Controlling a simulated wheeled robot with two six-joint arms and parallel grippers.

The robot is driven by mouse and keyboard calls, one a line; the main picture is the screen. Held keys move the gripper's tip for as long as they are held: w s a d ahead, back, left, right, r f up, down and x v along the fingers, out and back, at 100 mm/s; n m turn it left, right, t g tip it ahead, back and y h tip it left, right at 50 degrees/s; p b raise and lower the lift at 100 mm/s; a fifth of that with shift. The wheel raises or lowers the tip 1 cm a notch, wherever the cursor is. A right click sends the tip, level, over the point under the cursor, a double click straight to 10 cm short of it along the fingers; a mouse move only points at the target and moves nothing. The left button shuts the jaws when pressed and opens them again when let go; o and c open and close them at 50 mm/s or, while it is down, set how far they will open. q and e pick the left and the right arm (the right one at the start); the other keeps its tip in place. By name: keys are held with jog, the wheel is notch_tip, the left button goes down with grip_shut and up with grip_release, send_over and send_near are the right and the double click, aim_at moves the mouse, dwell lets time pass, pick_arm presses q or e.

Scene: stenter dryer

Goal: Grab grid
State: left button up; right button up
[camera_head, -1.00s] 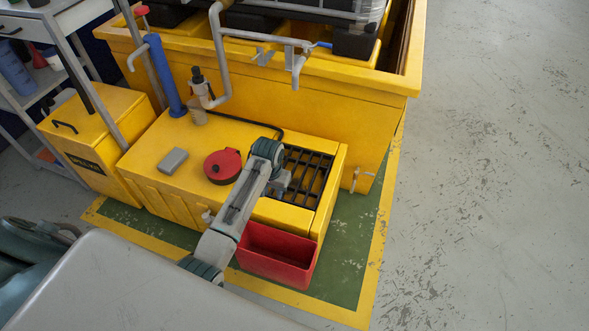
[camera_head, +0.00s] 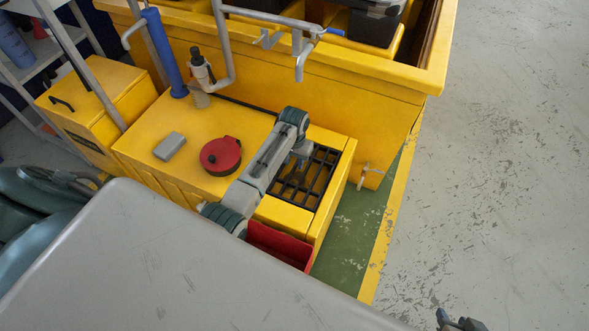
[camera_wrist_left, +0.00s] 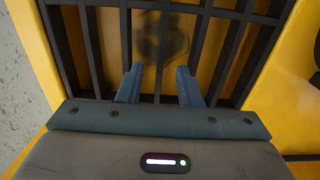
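The grid (camera_head: 318,183) is a dark rack of bars set in an opening in the top of the yellow box (camera_head: 215,125). In the left wrist view, the grid (camera_wrist_left: 235,45) fills the upper part, with an orange-yellow surface and a dark round shape below the bars. My left gripper (camera_head: 301,162) is over the grid's left side, pointing down. In the wrist view, the left gripper (camera_wrist_left: 160,80) has its two fingers apart, with a bar running between them; contact is unclear. My right gripper (camera_head: 462,323) shows only partly at the bottom edge.
A red round lid (camera_head: 221,156) and a grey block (camera_head: 170,146) lie on the box top. A red bin (camera_head: 280,245) stands in front, partly hidden. A large yellow tank (camera_head: 340,85) stands behind with pipes. The floor at right is clear.

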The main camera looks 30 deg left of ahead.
pick_arm(q)
notch_tip(320, 180, down, 2)
jog(key=shift+f, duration=0.15)
pick_arm(e)
jog(key=shift+w+a+f+t, duration=0.2)
jog(key=shift+a+t, duration=0.05)
jog(key=shift+t, duration=0.05)
pick_arm(q)
grip_shut()
jog(key=shift+r, duration=0.2)
pick_arm(e)
jog(key=shift+s+d+r, duration=0.1)
